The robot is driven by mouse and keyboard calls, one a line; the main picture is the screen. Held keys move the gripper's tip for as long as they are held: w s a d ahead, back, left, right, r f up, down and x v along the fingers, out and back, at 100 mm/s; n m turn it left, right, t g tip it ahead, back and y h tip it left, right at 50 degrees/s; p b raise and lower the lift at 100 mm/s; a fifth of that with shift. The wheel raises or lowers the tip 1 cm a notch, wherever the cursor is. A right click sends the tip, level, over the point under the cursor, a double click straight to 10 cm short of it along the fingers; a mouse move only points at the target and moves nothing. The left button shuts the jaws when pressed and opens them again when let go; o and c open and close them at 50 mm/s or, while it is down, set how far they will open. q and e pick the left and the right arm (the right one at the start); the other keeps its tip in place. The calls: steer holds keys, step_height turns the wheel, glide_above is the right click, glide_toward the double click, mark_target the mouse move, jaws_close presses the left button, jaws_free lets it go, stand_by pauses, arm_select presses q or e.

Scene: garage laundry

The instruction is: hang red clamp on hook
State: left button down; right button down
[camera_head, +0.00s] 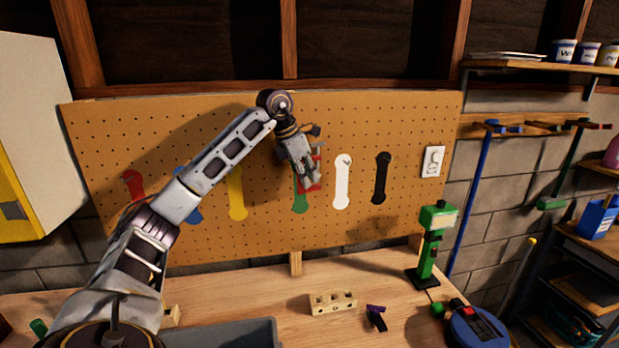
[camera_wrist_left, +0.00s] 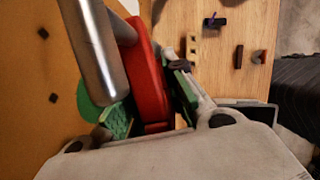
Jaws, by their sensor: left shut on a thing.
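My left gripper (camera_head: 307,178) is in front of the pegboard (camera_head: 270,130), over the green tool outline (camera_head: 298,200). It is shut on the red clamp (camera_head: 318,153), which is mostly hidden behind the fingers in the head view. In the left wrist view, the red clamp (camera_wrist_left: 150,75) sits between the green finger pads, close to the board. A shiny metal rod (camera_wrist_left: 97,50) crosses beside the clamp there; I cannot tell whether it is a hook or whether it touches the clamp. Red, blue, yellow, white and black outlines also mark the board. My right gripper is not in view.
The wooden workbench (camera_head: 265,295) below holds a grey bin (camera_head: 222,333), a wooden block with holes (camera_head: 333,303), a green-topped tool on a stand (camera_head: 434,240) and a blue round tool (camera_head: 478,328). A white switch plate (camera_head: 433,161) is on the board's right.

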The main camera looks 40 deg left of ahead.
arm_select(q)
steer(key=shift+w+a+f, duration=0.15)
steer(key=shift+w+a, duration=0.05)
steer(key=shift+a, duration=0.5)
